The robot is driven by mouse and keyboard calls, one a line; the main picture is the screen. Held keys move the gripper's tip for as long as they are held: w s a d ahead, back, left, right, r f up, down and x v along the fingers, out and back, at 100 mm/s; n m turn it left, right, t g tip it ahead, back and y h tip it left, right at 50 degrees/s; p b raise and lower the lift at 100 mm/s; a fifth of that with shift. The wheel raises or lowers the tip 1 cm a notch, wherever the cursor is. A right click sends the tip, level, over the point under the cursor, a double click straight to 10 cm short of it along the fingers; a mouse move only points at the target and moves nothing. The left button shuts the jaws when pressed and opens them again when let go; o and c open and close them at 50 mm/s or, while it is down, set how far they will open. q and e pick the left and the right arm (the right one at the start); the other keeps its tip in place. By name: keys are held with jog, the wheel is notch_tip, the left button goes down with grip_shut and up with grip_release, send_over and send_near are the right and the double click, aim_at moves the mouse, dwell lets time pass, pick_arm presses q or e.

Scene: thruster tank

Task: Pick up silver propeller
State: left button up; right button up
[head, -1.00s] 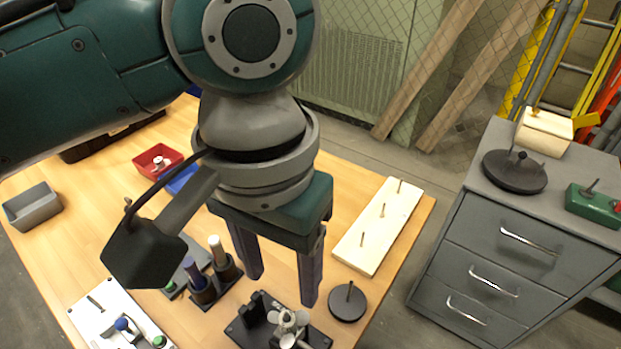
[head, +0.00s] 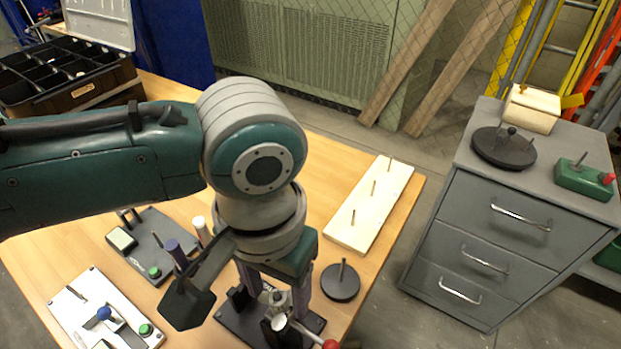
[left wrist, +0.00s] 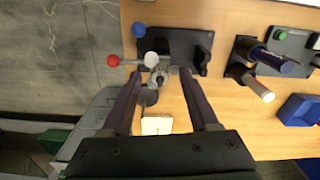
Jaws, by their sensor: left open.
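The silver propeller (head: 278,322) sits at a black fixture (head: 228,317) at the bottom of the head view, partly hidden by my arm. In the left wrist view the silver propeller (left wrist: 161,73) shows near the fixture, between my fingertips in the picture. My left gripper (head: 277,298) is open and points down over the fixture. In the left wrist view its two fingers (left wrist: 160,76) stand apart on either side of the silver part. I cannot tell whether they touch it. My right gripper is not in view.
A red ball knob (head: 330,344) sticks out beside the fixture; a blue ball (left wrist: 138,30) shows too. A black disc with a peg (head: 341,282) and a pale pegged board (head: 345,232) lie right. A dark blue cylinder (left wrist: 262,54) stands near. A grey drawer cabinet (head: 480,225) stands right.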

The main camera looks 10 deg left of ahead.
pick_arm(q)
grip_shut()
dwell(0.3)
dwell(0.4)
notch_tip(320, 180, up, 20)
jog(key=p, duration=0.4)
